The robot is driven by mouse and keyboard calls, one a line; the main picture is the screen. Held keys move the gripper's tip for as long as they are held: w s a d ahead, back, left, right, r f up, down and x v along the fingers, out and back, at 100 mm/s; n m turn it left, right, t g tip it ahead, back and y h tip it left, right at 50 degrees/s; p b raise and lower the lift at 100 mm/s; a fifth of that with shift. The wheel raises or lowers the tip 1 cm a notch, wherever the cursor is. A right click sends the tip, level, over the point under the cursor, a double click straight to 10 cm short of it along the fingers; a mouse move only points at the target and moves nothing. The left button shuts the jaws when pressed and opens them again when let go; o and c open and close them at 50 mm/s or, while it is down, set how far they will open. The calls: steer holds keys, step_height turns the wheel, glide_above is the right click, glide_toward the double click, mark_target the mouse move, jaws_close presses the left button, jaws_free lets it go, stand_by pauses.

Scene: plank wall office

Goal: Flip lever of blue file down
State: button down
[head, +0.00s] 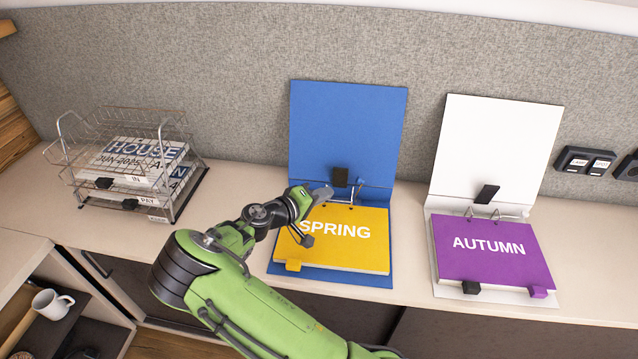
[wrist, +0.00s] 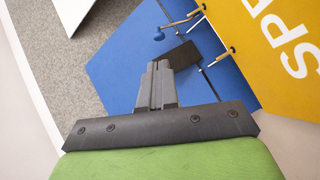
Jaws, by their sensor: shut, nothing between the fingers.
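The blue file (head: 348,125) lies open, its cover leaning upright against the grey partition. A yellow SPRING stack (head: 340,240) lies on its base; it also shows in the wrist view (wrist: 290,50). The file's metal lever, with a blue knob (wrist: 158,35), shows in the wrist view beside the rings. A black clip (head: 340,177) sits by the hinge; it shows in the wrist view too (wrist: 181,56). My gripper (head: 325,192) is shut and empty, just left of the lever mechanism. Its fingertips (wrist: 160,78) appear over the blue cover; contact cannot be told.
A white file (head: 495,150) with a purple AUTUMN stack (head: 495,250) stands open to the right. A wire tray (head: 125,165) with papers stands at the left. Sockets (head: 585,160) are on the partition. The desk between tray and blue file is clear.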

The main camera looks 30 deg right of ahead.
steer(key=x, duration=0.3)
steer(key=b+x, duration=0.1)
steer(key=x, duration=0.6)
steer(key=shift+w+r, duration=0.15)
steer(key=shift+w, duration=0.1)
steer(key=shift+d, duration=0.1)
